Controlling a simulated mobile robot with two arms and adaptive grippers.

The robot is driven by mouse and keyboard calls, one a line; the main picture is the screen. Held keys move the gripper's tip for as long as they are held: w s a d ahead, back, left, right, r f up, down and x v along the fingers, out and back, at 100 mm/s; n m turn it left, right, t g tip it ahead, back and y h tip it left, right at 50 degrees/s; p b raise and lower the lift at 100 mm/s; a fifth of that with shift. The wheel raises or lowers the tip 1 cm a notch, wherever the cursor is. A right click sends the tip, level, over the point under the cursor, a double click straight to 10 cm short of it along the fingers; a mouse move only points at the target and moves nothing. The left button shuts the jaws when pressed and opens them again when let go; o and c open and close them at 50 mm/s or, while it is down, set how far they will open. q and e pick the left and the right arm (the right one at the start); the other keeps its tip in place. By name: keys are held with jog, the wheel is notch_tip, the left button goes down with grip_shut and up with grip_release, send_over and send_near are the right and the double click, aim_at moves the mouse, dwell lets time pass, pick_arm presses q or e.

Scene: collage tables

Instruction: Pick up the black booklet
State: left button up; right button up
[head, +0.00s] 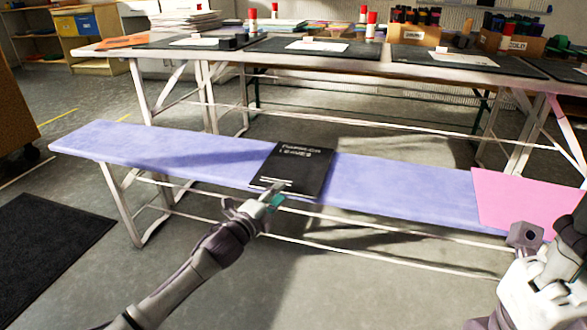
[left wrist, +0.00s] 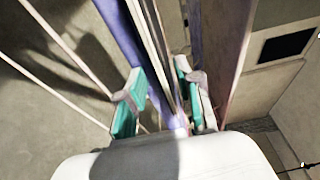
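The black booklet (head: 300,168) lies flat on the purple bench (head: 390,190), with pale lettering on its cover and its near edge at the bench's front edge. My left gripper (head: 272,197) is at the booklet's near left corner. In the left wrist view its two teal-padded fingers (left wrist: 162,100) stand apart, with thin pale and dark strips seen edge-on between them. I cannot tell whether a finger touches the booklet. My right gripper (head: 525,236) is at the right edge near the pink sheet, and its finger opening does not show clearly.
A pink sheet (head: 515,202) lies on the bench's right end. Behind stands a long table (head: 385,68) with black mats, papers, glue sticks and boxes of pens. The bench left of the booklet is clear. A dark floor mat (head: 50,245) lies at left.

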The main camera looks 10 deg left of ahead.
pick_arm(q)
grip_shut()
jog(key=shift+r, duration=0.15)
